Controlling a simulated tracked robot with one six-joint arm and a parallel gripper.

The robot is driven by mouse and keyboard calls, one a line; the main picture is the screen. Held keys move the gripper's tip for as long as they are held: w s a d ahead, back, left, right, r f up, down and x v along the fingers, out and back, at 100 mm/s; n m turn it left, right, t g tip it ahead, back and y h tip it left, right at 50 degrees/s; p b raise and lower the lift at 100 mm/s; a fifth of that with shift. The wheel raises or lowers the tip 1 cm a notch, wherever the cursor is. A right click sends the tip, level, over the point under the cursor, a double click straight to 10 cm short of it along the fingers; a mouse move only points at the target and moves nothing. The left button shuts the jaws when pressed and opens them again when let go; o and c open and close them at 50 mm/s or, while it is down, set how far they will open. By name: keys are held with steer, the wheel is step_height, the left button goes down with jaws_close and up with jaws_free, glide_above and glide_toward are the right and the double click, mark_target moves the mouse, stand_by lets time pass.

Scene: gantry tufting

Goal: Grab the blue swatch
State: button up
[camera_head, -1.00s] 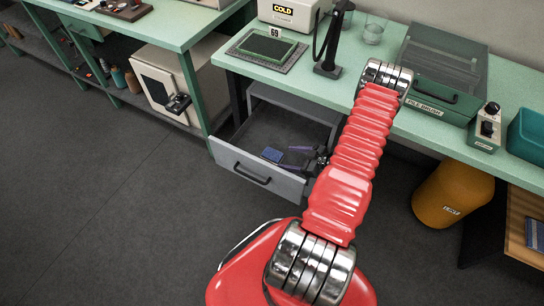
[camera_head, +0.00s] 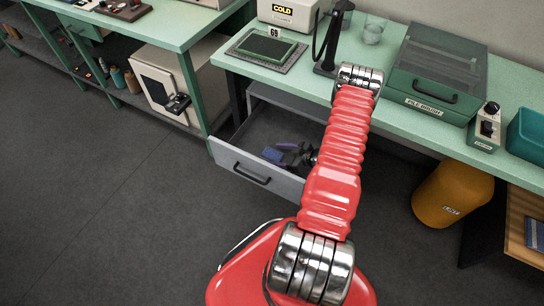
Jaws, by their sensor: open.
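The small blue swatch (camera_head: 272,154) lies in the open grey drawer (camera_head: 229,162) under the green bench. My gripper (camera_head: 289,151) is low inside the drawer, just right of the swatch, with its dark fingers reaching left toward it. The fingers are open; at this size I cannot tell whether they touch the swatch or stand around part of it. My red arm crosses in front of the drawer's right side and hides that part.
The bench top (camera_head: 300,78) above the drawer holds a green tray marked 69 (camera_head: 267,48), a black stand (camera_head: 330,45), a glass (camera_head: 374,30) and a pile brush box (camera_head: 435,70). A yellow bin (camera_head: 452,193) stands at right. The floor in front is clear.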

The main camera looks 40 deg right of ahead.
steer(key=shift+w+a+f, duration=0.15)
steer(key=shift+w, duration=0.15)
steer(key=shift+c, duration=0.2)
steer(key=c, duration=1.1)
